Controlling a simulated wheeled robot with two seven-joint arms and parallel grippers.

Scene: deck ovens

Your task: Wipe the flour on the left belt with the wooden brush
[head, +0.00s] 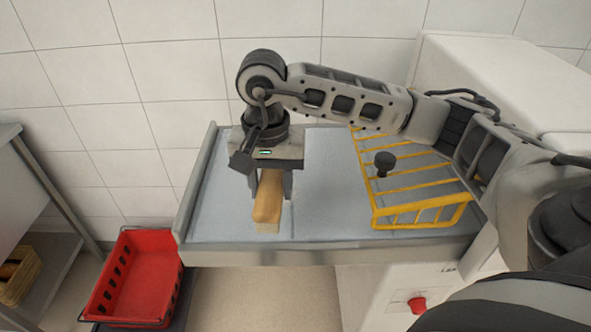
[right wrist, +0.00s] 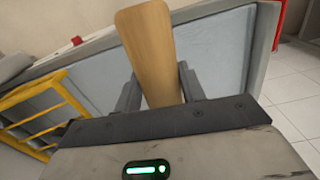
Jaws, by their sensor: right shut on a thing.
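The wooden brush (head: 267,198) is on the left part of the grey-blue belt (head: 330,185), its handle pointing toward the front edge. Pale bristles show under its near end. My right gripper (head: 270,183) points down from above and is shut on the brush. In the right wrist view the brush (right wrist: 150,45) sits between the two dark fingers (right wrist: 160,92) of the same gripper. I cannot make out flour on the visible belt; the part under the brush and gripper is hidden. My left gripper is not in view.
A yellow wire rack (head: 420,213) stands at the belt's right side, with a dark knob (head: 384,160) near it. A raised metal edge (head: 197,190) bounds the belt on the left. A red basket (head: 135,280) is lower left, and a red knob (head: 417,305) is below the belt.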

